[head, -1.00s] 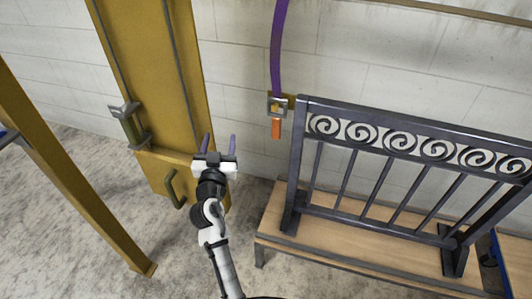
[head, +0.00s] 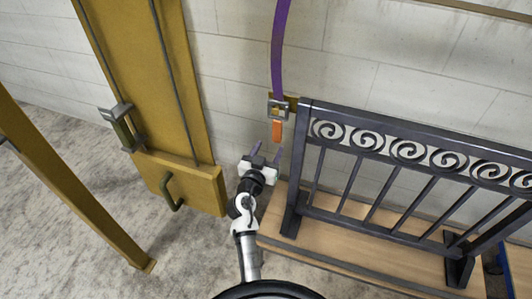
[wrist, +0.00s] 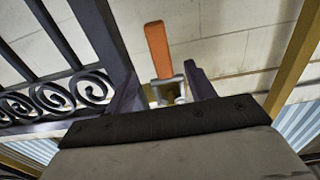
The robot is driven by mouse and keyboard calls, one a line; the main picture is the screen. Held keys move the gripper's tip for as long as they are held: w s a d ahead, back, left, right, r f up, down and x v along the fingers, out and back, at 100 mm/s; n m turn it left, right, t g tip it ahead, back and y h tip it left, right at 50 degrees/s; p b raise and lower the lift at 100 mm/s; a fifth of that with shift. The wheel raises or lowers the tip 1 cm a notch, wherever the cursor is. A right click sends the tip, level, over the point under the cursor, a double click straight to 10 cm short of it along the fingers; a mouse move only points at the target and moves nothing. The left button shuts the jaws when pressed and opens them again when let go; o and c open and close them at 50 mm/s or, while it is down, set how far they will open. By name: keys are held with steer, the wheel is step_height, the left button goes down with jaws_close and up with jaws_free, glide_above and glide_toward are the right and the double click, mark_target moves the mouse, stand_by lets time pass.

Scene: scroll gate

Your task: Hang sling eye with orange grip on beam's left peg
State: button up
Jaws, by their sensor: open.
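A purple sling strap (head: 280,50) hangs down from above the head view. At its lower end is a square grey metal eye (head: 278,109), with the orange grip (head: 277,132) hanging below it. The orange grip (wrist: 158,48) and metal eye (wrist: 168,92) also show ahead of my gripper in the wrist view. My gripper (head: 267,154) is open and empty, just below the orange grip in the head view. Its two purple fingers (wrist: 160,72) appear on either side of the eye and grip in the wrist view; contact cannot be told. I cannot identify the beam's left peg.
A dark gate panel with scrolls (head: 400,148) stands on a wooden bench (head: 345,262) to the right, close to my gripper. A small yellow bracket (head: 293,102) is beside the eye. A yellow post (head: 150,80) with a handle stands left. Open floor lies front left.

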mark_target(277, 130)
steer(key=shift+p+x, duration=0.65)
steer(key=shift+x, duration=1.5)
steer(key=shift+b+x, duration=0.5)
steer(key=shift+x, duration=0.5)
steer(key=shift+b+x, duration=0.5)
steer(key=shift+x, duration=0.8)
steer(key=shift+c, duration=0.3)
steer(key=c, duration=1.1)
steer(key=shift+r, duration=0.15)
steer(key=shift+r+p, duration=0.4)
steer(key=shift+r, duration=0.25)
steer(key=b+v, duration=0.1)
steer(key=v, duration=0.6)
steer(key=shift+b, duration=0.4)
